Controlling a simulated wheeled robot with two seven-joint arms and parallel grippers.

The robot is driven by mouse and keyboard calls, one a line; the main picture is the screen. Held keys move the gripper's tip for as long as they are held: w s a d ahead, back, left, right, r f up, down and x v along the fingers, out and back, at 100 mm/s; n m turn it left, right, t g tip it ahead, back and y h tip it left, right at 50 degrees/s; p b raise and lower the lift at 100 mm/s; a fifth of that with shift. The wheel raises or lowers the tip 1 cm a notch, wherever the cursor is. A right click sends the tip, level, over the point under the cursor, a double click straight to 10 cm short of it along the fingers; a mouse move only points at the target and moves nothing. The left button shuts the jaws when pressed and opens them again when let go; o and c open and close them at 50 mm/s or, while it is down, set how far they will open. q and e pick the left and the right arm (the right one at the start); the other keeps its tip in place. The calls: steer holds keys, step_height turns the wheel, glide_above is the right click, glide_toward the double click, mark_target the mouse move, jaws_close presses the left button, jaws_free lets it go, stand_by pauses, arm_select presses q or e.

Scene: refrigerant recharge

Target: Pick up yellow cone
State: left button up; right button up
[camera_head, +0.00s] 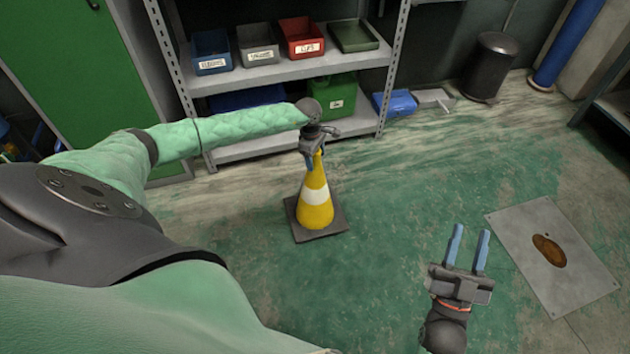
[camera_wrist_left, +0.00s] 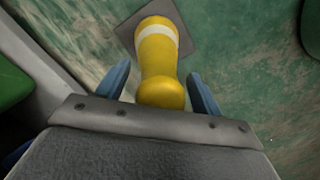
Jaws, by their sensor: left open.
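The yellow cone (camera_head: 315,206) with a white band stands upright on its dark square base on the floor, in the middle of the head view. My left gripper (camera_head: 313,163) is at the cone's top, pointing down. In the left wrist view the cone (camera_wrist_left: 158,68) lies between the two blue fingers of my left gripper (camera_wrist_left: 160,90), which are open on either side of its tip. A gap shows on each side. In the head view the gripper partly hides the cone's tip. My right gripper (camera_head: 468,250) is open and empty, at the lower right, away from the cone.
A grey metal shelf (camera_head: 290,70) with several bins stands behind the cone. A blue bin (camera_head: 395,103) and a dark trash can (camera_head: 488,66) are on the floor at the back right. A metal plate (camera_head: 528,224) lies on the right. Green floor around the cone is clear.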

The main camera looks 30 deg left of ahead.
arm_select(q)
steer(key=shift+c, duration=0.5)
jaws_close()
